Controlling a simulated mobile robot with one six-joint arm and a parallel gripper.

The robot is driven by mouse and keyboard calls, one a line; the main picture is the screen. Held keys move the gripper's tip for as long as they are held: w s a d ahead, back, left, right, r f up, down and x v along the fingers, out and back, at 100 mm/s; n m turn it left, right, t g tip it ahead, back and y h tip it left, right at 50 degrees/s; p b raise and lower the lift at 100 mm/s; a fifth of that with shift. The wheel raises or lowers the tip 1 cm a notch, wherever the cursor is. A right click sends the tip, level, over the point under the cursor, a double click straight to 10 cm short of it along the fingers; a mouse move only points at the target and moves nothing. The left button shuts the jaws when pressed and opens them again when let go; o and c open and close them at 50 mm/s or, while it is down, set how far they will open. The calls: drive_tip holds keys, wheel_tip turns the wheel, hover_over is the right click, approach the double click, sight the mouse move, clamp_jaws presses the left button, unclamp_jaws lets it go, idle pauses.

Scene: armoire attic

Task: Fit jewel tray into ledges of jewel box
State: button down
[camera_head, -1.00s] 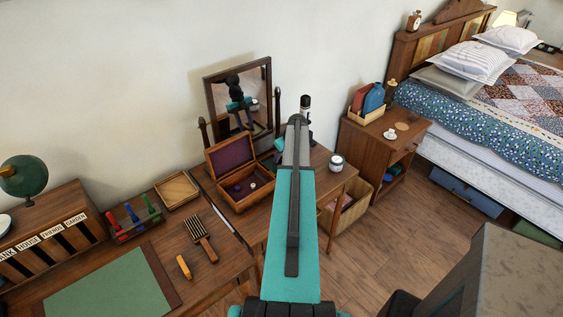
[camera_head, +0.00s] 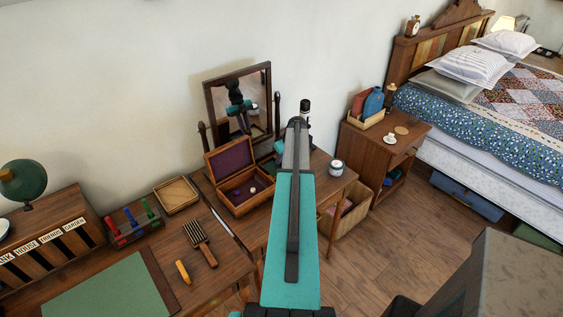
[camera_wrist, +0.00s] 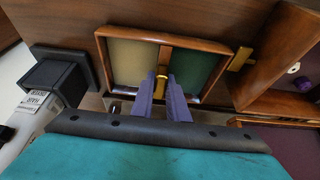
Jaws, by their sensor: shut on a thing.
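In the wrist view the jewel tray (camera_wrist: 125,42) is a wooden-rimmed tray with a tan and a green compartment. My gripper (camera_wrist: 163,78) is shut on the small brass handle (camera_wrist: 162,72) at its central divider. The jewel box (camera_wrist: 268,62) is right of the tray, apart from it in the picture; only part of it shows. In the head view the jewel box (camera_head: 240,207) stands open on the dressing table, its purple-lined lid (camera_head: 230,158) raised. Small items lie inside it. My arm hides the tray and most of the gripper there. The tray's height above the table is unclear.
A mirror (camera_head: 240,100) stands behind the box. A jar (camera_head: 336,167) is right of my arm. A black block (camera_wrist: 62,75) is left of the held tray.

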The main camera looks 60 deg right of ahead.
drive_tip(key=shift+r+b, duration=1.55)
drive_tip(key=shift+r, duration=3.1)
drive_tip(key=shift+s, duration=0.15)
